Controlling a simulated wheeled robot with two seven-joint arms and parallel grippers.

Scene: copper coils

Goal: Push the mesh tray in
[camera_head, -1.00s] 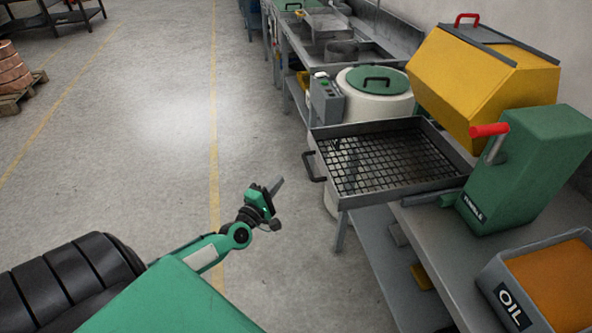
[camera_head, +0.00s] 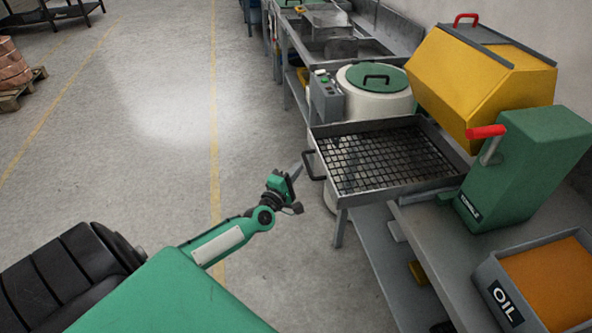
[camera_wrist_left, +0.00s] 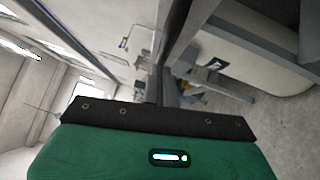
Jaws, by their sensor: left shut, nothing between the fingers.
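The mesh tray (camera_head: 385,160) is a grey metal tray with a black wire grid. It sticks out to the left of the bench, below the yellow hood. Its dark handle (camera_head: 312,165) is on the tray's left side. My left gripper (camera_head: 297,170) is shut and empty, just left of the handle in the head view. A small gap seems to show between fingertips and handle; whether they touch I cannot tell. In the left wrist view the gripper's fingers (camera_wrist_left: 165,80) point away over a blurred grey scene. My right gripper is not in view.
A green box with a red-handled crank (camera_head: 530,165) and a yellow hood (camera_head: 480,80) stand on the bench (camera_head: 430,225). An oil bin (camera_head: 483,276) is at the front right. A white drum with a green lid (camera_head: 375,100) stands behind the tray.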

